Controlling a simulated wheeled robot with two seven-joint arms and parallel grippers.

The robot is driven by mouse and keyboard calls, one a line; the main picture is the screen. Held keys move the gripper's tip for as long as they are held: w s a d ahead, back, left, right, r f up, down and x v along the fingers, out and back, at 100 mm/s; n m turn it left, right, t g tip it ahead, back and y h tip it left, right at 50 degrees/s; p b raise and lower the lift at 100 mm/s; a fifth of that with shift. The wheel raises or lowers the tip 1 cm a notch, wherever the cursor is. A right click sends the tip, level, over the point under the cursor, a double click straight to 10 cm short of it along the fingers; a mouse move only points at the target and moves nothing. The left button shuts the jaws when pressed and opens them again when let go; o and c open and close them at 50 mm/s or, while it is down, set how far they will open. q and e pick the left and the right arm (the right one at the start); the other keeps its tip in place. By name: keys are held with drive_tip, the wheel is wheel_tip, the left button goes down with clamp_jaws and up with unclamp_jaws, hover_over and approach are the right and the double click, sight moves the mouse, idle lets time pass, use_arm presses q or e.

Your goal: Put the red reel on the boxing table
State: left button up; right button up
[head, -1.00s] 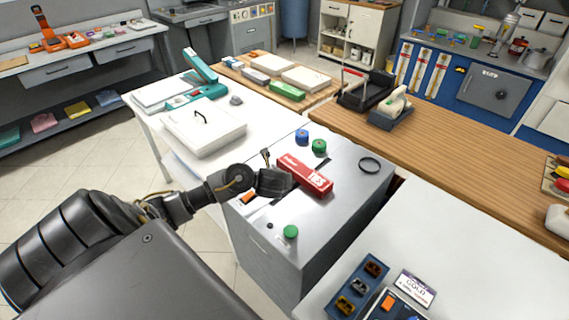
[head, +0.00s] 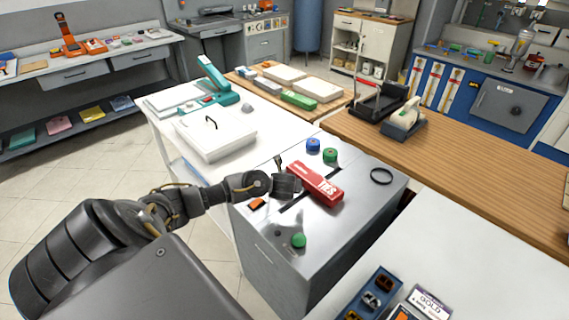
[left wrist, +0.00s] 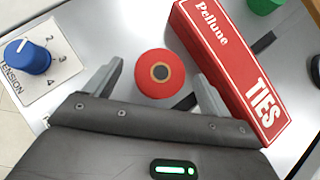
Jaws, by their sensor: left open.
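The red reel (left wrist: 160,73) is seen from above in the left wrist view, round with a dark centre. It lies between the two spread fingers of my left gripper (left wrist: 160,85), and I see a gap on both sides of it. In the head view my left gripper (head: 290,186) is over the grey metal cabinet (head: 355,205), and the reel is hidden there. A white table (head: 270,138) and a wooden-topped table (head: 450,160) adjoin the cabinet. I cannot tell which one is the boxing table. My right gripper is not in view.
A red TIES box (head: 315,183) lies close beside the gripper, and shows in the left wrist view (left wrist: 228,70). Blue (head: 313,145) and green (head: 330,155) knobs and a black ring (head: 381,176) are on the cabinet. A white box (head: 215,135) stands on the white table.

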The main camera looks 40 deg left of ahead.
use_arm(q)
drive_tip(key=shift+x, duration=1.25)
drive_tip(key=shift+r, duration=0.1)
drive_tip(key=c, duration=1.2)
drive_tip(key=shift+o, duration=0.2)
